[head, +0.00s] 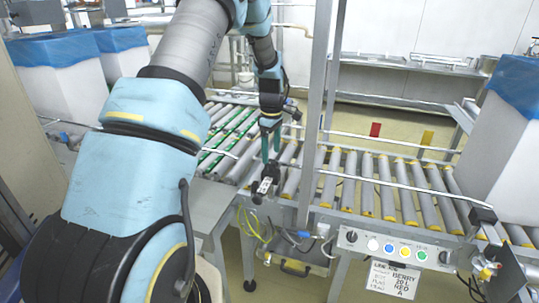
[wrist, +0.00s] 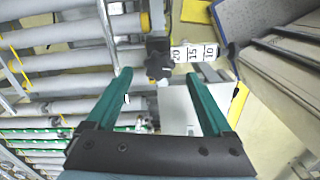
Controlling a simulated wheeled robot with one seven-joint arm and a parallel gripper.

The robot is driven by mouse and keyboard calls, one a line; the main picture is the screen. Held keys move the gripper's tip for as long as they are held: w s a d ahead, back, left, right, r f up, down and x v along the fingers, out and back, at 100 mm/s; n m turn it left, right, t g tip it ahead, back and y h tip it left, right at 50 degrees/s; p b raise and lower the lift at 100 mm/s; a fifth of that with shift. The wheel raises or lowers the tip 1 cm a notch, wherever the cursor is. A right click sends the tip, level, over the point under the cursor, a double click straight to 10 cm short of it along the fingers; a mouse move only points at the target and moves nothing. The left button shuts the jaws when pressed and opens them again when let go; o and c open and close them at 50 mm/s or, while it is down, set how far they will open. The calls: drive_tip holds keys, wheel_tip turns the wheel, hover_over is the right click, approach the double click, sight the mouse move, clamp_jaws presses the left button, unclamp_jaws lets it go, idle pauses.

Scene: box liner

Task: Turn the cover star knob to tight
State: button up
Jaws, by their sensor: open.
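A black star knob (wrist: 158,66) sits beside the roller ends in the wrist view, between and just beyond my open fingertips. A white scale strip (wrist: 194,53) marked 20, 15, 10 runs right from it. In the head view the knob (head: 272,171) is small and dark on the conveyor's near edge, with the scale (head: 264,186) on its near side. My gripper (head: 271,155) points down above the knob with its two green fingers apart and empty. In the wrist view the gripper (wrist: 158,76) shows a gap on both sides of the knob. I cannot read the knob's tightness.
A roller conveyor (head: 375,185) runs across, and a metal post (head: 316,110) stands just right of my gripper. A button panel (head: 395,246) and a paper sign (head: 392,279) are at front right. Blue-lined boxes (head: 57,78) stand at left and one (head: 507,145) at right.

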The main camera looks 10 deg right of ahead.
sight(271, 166)
drive_tip(key=shift+f, duration=1.45)
drive_tip(key=shift+c, duration=0.2)
clamp_jaws()
